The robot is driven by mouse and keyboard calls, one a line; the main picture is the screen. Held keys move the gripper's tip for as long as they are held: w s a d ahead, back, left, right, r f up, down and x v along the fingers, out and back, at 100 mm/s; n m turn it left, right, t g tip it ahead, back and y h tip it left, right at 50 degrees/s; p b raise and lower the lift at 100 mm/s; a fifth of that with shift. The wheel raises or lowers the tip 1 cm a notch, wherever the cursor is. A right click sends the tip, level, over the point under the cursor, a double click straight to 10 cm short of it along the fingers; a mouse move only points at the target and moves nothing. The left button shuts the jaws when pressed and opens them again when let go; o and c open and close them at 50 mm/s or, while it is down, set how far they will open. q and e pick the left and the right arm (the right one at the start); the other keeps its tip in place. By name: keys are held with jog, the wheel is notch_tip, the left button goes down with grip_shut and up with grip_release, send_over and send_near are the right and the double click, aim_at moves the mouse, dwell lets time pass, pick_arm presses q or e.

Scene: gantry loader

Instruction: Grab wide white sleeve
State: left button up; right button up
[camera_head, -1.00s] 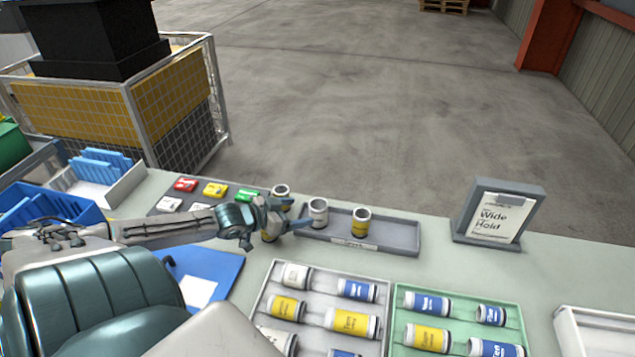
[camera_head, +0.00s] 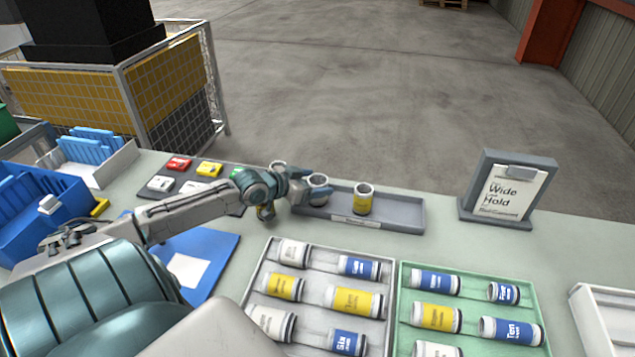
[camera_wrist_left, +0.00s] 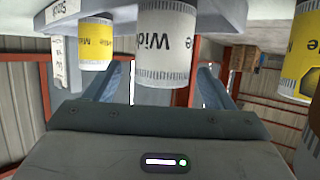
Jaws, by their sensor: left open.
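The wide white sleeve (camera_head: 318,181) stands upright in the grey stock tray (camera_head: 395,222). In the left wrist view, where things appear upside down, the white sleeve (camera_wrist_left: 165,45) shows the word "Wide". My left gripper (camera_head: 306,192) is at this sleeve with its jaws open. In the wrist view its two fingers (camera_wrist_left: 160,85) lie on either side of the sleeve, with a gap visible at the right. A yellow sleeve (camera_head: 363,198) stands to the right in the tray. Another sleeve (camera_head: 278,166) is mostly hidden behind my gripper. My right gripper is not in view.
A white tray (camera_head: 318,318) and a green tray (camera_head: 470,278) of lying sleeves are in front. A sign reading "Wide Hold" (camera_head: 507,190) stands at right. Blue bins (camera_head: 40,205) and small coloured boxes (camera_head: 178,163) are at left.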

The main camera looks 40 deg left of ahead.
aim_at(323, 181)
pick_arm(q)
jog(key=shift+x, duration=1.8)
jog(key=shift+r, duration=0.1)
jog(key=c, duration=1.3)
jog(key=shift+r, duration=0.15)
jog(key=shift+c, duration=0.4)
